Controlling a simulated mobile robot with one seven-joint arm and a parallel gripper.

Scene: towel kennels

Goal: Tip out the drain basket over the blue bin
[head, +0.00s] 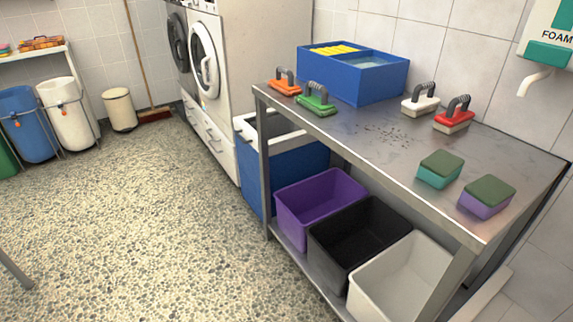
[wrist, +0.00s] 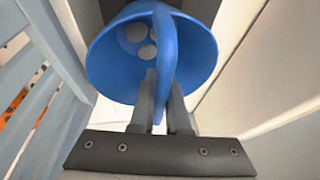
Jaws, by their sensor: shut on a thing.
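In the wrist view, the drain basket (wrist: 198,58) is a round blue cup with pale round holes in its base and a blue handle arching across it. My gripper (wrist: 160,88) is shut on this handle, with one dark finger on each side. The basket hangs beyond the fingers with its open side facing the camera; I see no clear contents in the visible part. In the head view, a blue bin (head: 27,126) stands in a metal frame at the far left. Neither my gripper nor the basket shows there.
A white bin (head: 68,114) and a cream pedal bin (head: 119,110) stand beside the blue bin. A steel table (head: 400,150) with brushes, sponges and a blue box (head: 375,82) fills the right. The speckled floor (head: 130,210) between is clear.

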